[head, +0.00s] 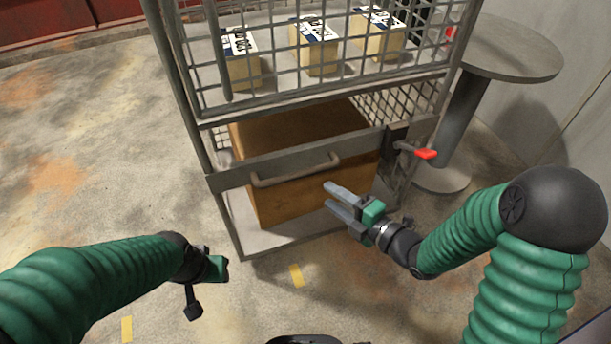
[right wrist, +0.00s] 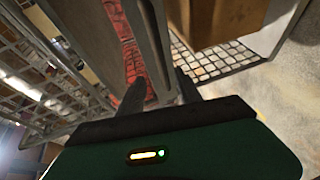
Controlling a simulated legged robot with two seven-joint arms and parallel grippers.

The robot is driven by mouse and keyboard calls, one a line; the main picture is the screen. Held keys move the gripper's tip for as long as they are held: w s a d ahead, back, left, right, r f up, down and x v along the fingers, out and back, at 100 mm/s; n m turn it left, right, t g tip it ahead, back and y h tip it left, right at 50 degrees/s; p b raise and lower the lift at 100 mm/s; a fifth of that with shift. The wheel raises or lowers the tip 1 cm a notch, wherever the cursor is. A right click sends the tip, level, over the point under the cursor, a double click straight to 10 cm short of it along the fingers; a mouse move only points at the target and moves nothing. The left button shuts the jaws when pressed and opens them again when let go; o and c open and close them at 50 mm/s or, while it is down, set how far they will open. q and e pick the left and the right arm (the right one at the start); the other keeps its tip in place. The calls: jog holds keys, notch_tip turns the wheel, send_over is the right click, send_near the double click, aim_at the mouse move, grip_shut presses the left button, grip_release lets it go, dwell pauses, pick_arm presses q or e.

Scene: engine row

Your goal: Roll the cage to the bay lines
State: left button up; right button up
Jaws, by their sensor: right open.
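The cage (head: 300,105) is a grey wire-mesh cart in the middle of the head view. A crossbar (head: 228,178) with a curved handle (head: 300,172) runs across its front. A red-tipped lever (head: 424,153) sticks out at its right side. My right gripper (head: 330,196) is open and empty, just in front of the crossbar, below the handle's right end and apart from it. Its fingers (right wrist: 160,92) also show in the right wrist view. My left gripper (head: 205,285) is low at the left, away from the cage; its jaws are unclear. Yellow floor marks (head: 296,275) (head: 127,328) lie in front.
Several labelled boxes (head: 315,60) stand on the cage's upper shelf, and a large brown box (head: 290,200) sits below. A round grey table (head: 510,48) stands close at the cage's right, near a wall. The concrete floor at the left (head: 90,150) is clear.

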aim_at(301, 177)
jog(key=b+x, duration=0.1)
jog(key=x, duration=0.3)
jog(key=b+x, duration=0.1)
jog(key=x, duration=0.3)
jog(key=b+x, duration=0.1)
jog(key=x, duration=0.3)
jog(key=shift+w+f, duration=0.1)
jog(key=shift+f, duration=0.2)
jog(key=shift+w+a, duration=0.25)
jog(key=shift+w, duration=0.1)
jog(key=c, duration=0.9)
jog(key=shift+s+f, duration=0.1)
jog(key=shift+f, duration=0.05)
